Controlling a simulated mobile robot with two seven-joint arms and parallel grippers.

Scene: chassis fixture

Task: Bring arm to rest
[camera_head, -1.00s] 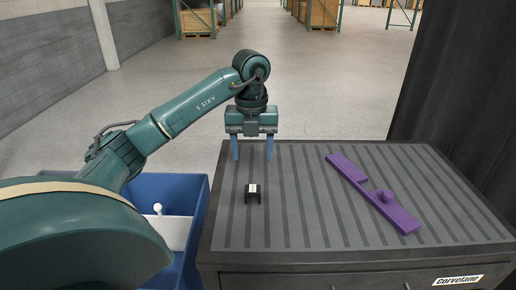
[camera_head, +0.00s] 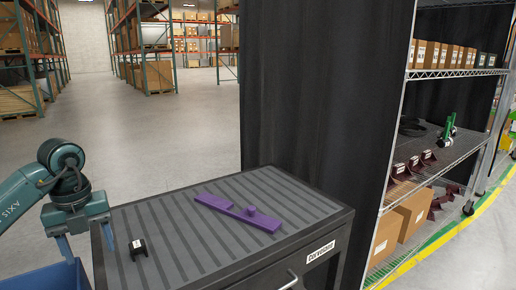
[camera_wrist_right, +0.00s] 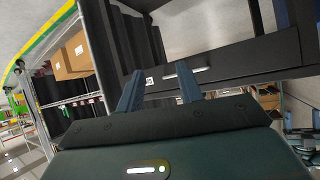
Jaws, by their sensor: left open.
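My left arm comes in at the left edge of the head view. Its gripper (camera_head: 90,252) is open and empty, fingers pointing down, beside the left edge of the striped workbench top (camera_head: 185,245). A small black block with a pale top (camera_head: 138,249) lies on the bench near that gripper, apart from it. My right gripper (camera_wrist_right: 158,88) shows only in the right wrist view. Its two fingers stand apart with nothing between them, in front of the bench's drawer front (camera_wrist_right: 215,68).
A blue bin (camera_head: 45,276) stands left of the bench, partly hidden. A dark curtain (camera_head: 310,100) hangs behind the bench. A wire shelf (camera_head: 450,72) with boxes and parts stands at the right. Open floor (camera_head: 185,130) lies behind the bench at left.

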